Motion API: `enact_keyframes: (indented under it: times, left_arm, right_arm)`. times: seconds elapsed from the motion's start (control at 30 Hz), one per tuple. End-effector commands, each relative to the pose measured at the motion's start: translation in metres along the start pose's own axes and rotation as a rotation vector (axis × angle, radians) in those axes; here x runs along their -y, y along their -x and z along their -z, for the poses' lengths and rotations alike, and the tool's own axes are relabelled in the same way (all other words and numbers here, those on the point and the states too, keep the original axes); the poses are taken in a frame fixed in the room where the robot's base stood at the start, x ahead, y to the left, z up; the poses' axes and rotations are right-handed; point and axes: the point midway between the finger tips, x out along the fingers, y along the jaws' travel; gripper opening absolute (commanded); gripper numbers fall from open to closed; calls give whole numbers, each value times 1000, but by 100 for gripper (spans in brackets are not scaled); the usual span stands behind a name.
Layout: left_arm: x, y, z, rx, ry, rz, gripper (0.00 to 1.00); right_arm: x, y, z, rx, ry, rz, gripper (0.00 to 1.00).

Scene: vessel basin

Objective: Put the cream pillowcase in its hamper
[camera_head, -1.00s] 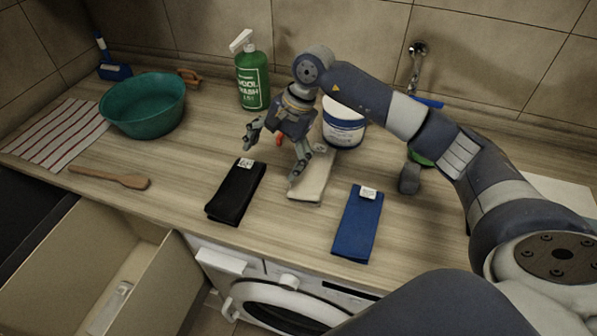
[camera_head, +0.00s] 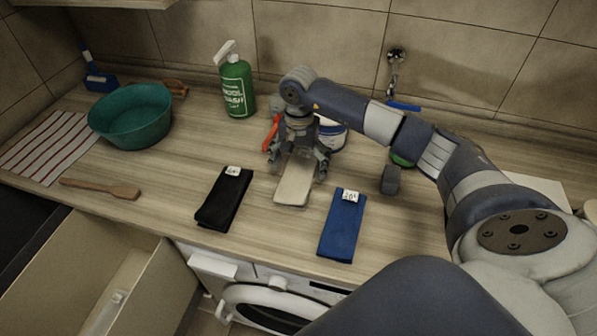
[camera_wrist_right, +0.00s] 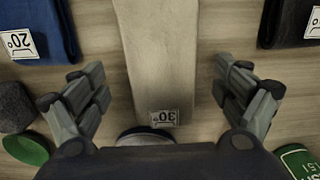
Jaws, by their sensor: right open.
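The cream pillowcase (camera_head: 295,184) lies folded flat on the wooden counter, between a black folded cloth and a blue one. In the right wrist view the pillowcase (camera_wrist_right: 160,60) runs between my fingers, with a tag reading 30° at its near end. My right gripper (camera_head: 297,172) is open above the pillowcase's far end. In the wrist view the fingers of the gripper (camera_wrist_right: 172,98) stand on either side of the cloth, apart from it. I see no hamper marked for cream; an open beige bin (camera_head: 75,262) stands at lower left. My left gripper is not in view.
The black cloth (camera_head: 223,200) and blue cloth (camera_head: 342,225) flank the pillowcase. Behind are a green soap bottle (camera_head: 236,88) and a white-and-blue tub (camera_head: 332,135). A washing machine (camera_head: 270,300) is below.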

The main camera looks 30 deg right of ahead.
Motion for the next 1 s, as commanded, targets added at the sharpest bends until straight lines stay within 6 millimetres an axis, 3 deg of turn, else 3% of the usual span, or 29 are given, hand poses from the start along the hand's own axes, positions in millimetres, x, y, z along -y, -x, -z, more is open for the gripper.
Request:
enact_keyframes:
  times: [0.03, 0.2, 0.47, 0.73, 1.0]
  left_arm:
    - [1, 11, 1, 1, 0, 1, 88]
    - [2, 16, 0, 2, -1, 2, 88]
    - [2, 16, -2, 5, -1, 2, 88]
    - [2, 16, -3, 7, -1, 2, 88]
    - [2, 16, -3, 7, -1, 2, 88]
  right_arm:
    - [0, -3, -3, 6, -1, -3, 92]
    - [1, -25, -1, 2, -2, 0, 92]
    - [1, -30, -1, 0, -1, 2, 92]
    - [1, -30, -1, 0, -1, 1, 37]
    - [1, -29, -1, -1, -1, 2, 32]
